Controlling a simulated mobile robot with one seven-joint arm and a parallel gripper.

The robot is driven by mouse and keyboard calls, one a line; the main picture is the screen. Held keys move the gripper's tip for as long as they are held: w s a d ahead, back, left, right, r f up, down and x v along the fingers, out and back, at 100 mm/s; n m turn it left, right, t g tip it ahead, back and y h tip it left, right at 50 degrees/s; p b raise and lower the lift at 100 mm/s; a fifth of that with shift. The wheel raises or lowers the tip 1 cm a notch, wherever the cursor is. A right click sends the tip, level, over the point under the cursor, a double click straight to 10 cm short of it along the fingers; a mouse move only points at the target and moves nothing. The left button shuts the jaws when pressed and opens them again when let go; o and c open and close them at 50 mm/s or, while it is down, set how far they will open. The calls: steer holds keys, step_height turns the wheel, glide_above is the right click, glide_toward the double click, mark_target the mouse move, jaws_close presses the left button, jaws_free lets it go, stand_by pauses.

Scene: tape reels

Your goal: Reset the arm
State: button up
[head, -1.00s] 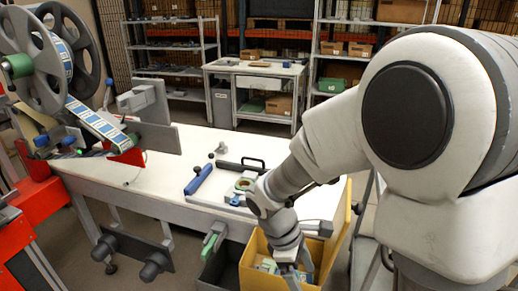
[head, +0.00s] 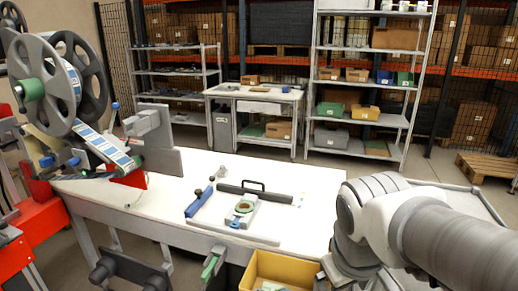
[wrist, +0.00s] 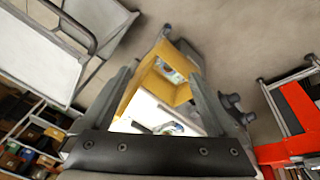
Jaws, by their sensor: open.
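My arm (head: 380,225) is folded at the lower right in the head view, right of the white worktable (head: 170,215). Its end is out of that view. In the wrist view my gripper (wrist: 163,70) is open, its two grey fingers spread apart with nothing between them. Beyond the fingers lies the yellow bin (wrist: 183,94), with a blue-and-white item (wrist: 170,70) inside. The bin also shows at the table's front in the head view (head: 285,266), below and apart from the gripper.
A reel machine (head: 75,80) with a label strip stands at the table's left. A blue roller (head: 198,202) and a tape fixture (head: 242,210) lie on the table. Shelves (head: 365,115) stand behind, with open floor between. A grey cart frame (head: 465,190) stands right.

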steer(key=s+r+m+t+y+p, duration=0.1)
steer(key=s+r+m+t+p, duration=0.1)
steer(key=r+p, duration=1.2)
step_height(320, 180, up, 4)
steer(key=shift+s+d+f+m, duration=0.25)
steer(key=shift+s+m, duration=0.3)
steer(key=shift+m, duration=0.25)
steer(key=shift+s, duration=0.1)
